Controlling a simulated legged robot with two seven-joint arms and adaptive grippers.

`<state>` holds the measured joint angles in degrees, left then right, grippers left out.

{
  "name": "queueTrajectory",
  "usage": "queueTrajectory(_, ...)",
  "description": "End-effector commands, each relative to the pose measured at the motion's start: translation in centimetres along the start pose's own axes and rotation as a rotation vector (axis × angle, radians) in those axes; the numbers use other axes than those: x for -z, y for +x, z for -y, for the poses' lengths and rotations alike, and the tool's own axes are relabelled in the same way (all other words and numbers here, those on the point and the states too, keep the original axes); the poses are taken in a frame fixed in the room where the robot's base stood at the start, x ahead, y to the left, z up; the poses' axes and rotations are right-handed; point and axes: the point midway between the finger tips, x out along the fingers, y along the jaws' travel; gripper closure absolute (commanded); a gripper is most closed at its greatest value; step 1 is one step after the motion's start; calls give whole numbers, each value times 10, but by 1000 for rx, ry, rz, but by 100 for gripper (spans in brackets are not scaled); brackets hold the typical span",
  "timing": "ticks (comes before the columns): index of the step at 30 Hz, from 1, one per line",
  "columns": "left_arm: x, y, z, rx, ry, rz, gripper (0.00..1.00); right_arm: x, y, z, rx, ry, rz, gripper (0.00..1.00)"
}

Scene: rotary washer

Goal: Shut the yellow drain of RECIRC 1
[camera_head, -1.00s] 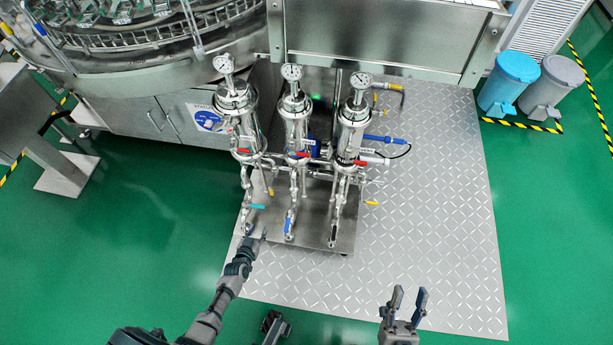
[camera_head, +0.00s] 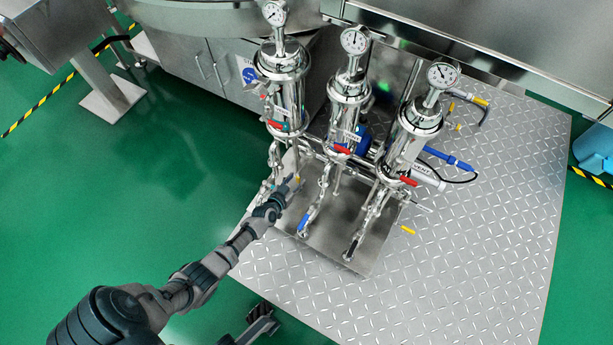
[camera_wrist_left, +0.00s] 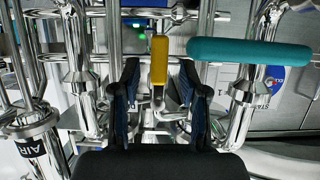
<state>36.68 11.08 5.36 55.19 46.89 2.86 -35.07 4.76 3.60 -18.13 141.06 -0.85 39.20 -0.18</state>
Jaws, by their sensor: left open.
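Three steel filter housings with gauges stand on a skid in the head view; the left one (camera_head: 283,75) is nearest my left gripper. I cannot read a RECIRC 1 label. My left gripper (camera_head: 291,186) is low by the left housing's pipework. In the left wrist view my left gripper (camera_wrist_left: 160,92) is open, its fingers on either side of a yellow handle (camera_wrist_left: 159,60). The handle points up in that picture, and its lower end meets a metal valve between the fingers. I cannot tell whether the fingers touch it.
A teal handle (camera_wrist_left: 250,51) lies across, right of the yellow one, in the wrist view. Pipes crowd both sides. In the head view a blue handle (camera_head: 304,221) and another yellow handle (camera_head: 407,230) are farther right.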

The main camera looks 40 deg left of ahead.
Motion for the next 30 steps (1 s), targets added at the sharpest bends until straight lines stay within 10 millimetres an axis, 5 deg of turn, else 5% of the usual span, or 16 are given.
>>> queueTrajectory(6, -2, 20, 0, 0, 0, 1, 56, -4, 3, 1, 13, -2, -38, 60)
queueTrajectory(15, 2, 23, 0, -1, -1, -2, 56, -3, 6, 1, 16, -2, -45, 60)
queueTrajectory(21, 2, 23, 0, -1, -1, -2, 100, -7, 5, 0, 15, -2, -40, 60)
queueTrajectory(30, 1, 22, -2, -2, -4, -1, 100, -6, 6, 0, 15, -3, -41, 60)
